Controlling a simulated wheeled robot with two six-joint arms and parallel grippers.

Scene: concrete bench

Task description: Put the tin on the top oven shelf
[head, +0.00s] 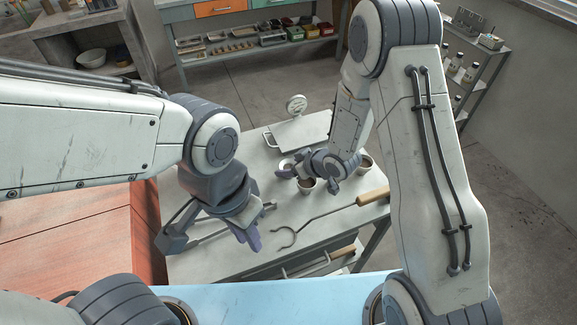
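No tin can be picked out for certain. Several small cups stand on the grey bench (325,235), among them a front cup (307,186) and a right cup (366,163). My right gripper (305,178) is low over the bench at these cups and partly covers them; I cannot tell whether it touches one. No oven shelf can be made out; a reddish block (80,235) at left may be the oven.
A hooked rod with a wooden handle (372,197) lies across the bench's right front. A flat metal plate (305,130) and a round dial (296,104) are at its back. Shelving with small trays (235,47) stands behind. Bottles (470,72) stand on a rack at right.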

